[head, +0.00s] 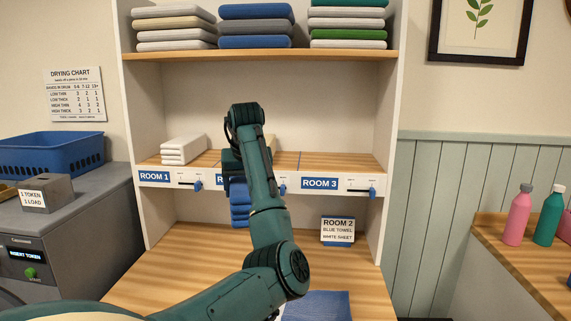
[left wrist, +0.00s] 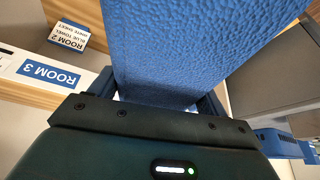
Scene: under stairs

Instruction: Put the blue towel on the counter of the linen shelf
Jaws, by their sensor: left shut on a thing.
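My left gripper (left wrist: 160,103) is shut on a blue towel (left wrist: 195,50), which fills the middle of the left wrist view. In the head view my left arm reaches up to the middle shelf of the linen shelf (head: 345,161) and largely hides the gripper. Blue cloth (head: 238,188) shows below the gripper, in front of the shelf edge. Folded blue layers (head: 240,213) show lower, above the counter (head: 190,265); I cannot tell whether they are part of the held towel. Another blue cloth (head: 318,305) lies at the counter's front. My right gripper is out of view.
A ROOM 2 card (head: 338,229) reads blue towel, white sheet. White folded linen (head: 183,149) sits in the ROOM 1 bay; the ROOM 3 bay is empty. Folded stacks fill the top shelf (head: 260,55). A grey machine with a blue basket (head: 65,155) stands left, bottles (head: 519,215) right.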

